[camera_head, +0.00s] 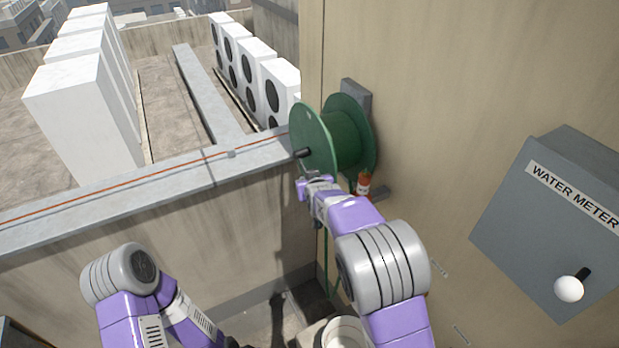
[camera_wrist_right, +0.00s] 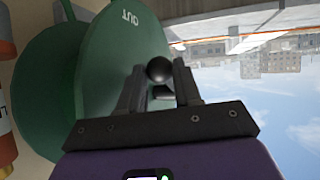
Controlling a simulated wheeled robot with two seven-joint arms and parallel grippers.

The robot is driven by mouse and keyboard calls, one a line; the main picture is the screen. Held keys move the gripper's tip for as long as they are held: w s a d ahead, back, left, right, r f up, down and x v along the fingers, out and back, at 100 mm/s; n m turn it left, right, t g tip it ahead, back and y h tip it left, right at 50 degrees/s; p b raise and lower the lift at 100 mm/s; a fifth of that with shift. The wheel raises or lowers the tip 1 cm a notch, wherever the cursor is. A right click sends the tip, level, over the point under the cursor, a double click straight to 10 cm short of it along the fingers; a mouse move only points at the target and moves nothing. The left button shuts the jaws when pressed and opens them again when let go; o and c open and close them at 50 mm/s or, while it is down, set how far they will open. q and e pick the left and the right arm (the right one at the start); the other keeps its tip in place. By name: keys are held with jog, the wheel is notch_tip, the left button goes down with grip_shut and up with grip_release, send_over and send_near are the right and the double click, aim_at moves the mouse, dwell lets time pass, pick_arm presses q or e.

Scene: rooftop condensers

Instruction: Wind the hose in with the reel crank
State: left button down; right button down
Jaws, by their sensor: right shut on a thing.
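The green hose reel (camera_head: 345,135) is mounted on the beige wall, with a black crank handle (camera_head: 302,153) on its front disc. In the right wrist view the reel disc (camera_wrist_right: 120,60) carries the inverted word "OUT". My right gripper (camera_head: 312,180) is at the reel's front; its fingers (camera_wrist_right: 160,88) are shut on the crank handle, whose round black end (camera_wrist_right: 160,69) shows between them. A thin green hose (camera_head: 327,262) hangs below the reel; its lower end is hard to make out. My left arm shows at the lower left; its gripper is out of view.
A red-orange line (camera_head: 120,187) runs along the parapet top (camera_head: 60,222) towards the reel. A small orange-and-white item (camera_head: 363,184) is beside the reel. A grey water meter box (camera_head: 560,215) with a white-knobbed lever (camera_head: 569,288) is at right. White condensers (camera_head: 75,115) stand beyond the parapet.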

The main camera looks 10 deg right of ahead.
jog(key=shift+r, duration=0.25)
dwell(0.3)
jog(key=c, duration=1.1)
grip_release()
jog(key=shift+s, duration=0.15)
jog(key=shift+b+v, duration=0.35)
jog(key=shift+v, duration=3.4)
jog(key=shift+r, duration=0.15)
